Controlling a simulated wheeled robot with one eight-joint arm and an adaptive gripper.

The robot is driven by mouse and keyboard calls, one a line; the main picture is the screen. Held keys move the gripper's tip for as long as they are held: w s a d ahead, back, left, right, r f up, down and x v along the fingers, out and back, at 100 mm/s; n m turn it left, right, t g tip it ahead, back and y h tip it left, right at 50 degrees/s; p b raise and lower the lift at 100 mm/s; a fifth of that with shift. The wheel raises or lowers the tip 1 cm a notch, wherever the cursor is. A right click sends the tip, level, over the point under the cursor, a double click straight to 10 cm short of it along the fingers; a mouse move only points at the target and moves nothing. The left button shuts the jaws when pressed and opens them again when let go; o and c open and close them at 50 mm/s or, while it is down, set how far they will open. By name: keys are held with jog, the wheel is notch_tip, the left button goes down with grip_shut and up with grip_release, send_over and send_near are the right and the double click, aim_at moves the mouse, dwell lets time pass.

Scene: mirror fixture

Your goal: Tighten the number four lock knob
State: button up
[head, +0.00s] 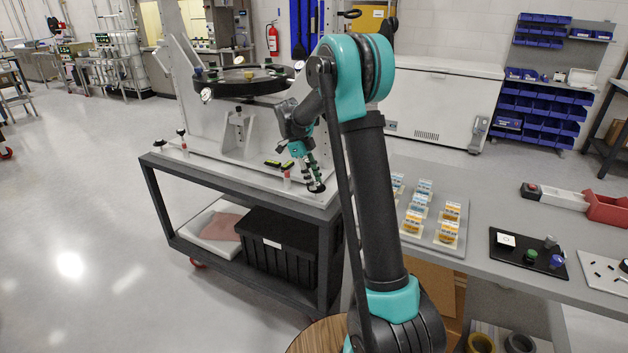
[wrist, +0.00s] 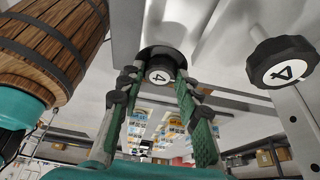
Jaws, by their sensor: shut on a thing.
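The number four lock knob (wrist: 160,74) is black with a white face marked 4. It sits between my fingertips at the upper middle of the wrist view. My gripper (wrist: 161,86) is shut on it, with a green finger on each side. In the head view my gripper (head: 313,178) points down at the front right corner of the fixture base, and the black knob (head: 316,187) shows just below the fingers. The fingers partly hide the knob's sides. How tight it is cannot be told.
Another black knob (wrist: 283,62) with a 4-like mark stands at the right of the wrist view. The round black mirror ring (head: 240,82) is on the fixture left of my arm. A wooden barrel (wrist: 55,40) fills the wrist view's upper left. The side table (head: 480,262) holds several parts.

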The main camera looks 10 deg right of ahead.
jog(key=o, duration=1.2)
jog(key=shift+c, duration=0.2)
jog(key=v, duration=1.2)
jog(key=s+d+f+n+t+y, duration=0.1)
jog(key=s+d+f+n+t, duration=0.1)
jog(key=s+f+n, duration=0.3)
jog(key=s+d+f+n+t+y, duration=0.1)
jog(key=s+d+f+n+t, duration=0.1)
jog(key=s+f+n, duration=0.4)
jog(key=s+d+f+n+t+y, duration=0.1)
jog(key=s+d+f+n, duration=0.3)
jog(key=s+n, duration=1)
jog(key=s+f+t, duration=0.1)
jog(key=s+f, duration=0.1)
jog(key=s, duration=0.7)
jog(key=shift+d+f+t+y, duration=0.15)
jog(key=shift+d+t+y, duration=0.1)
jog(key=shift+t+y, duration=0.15)
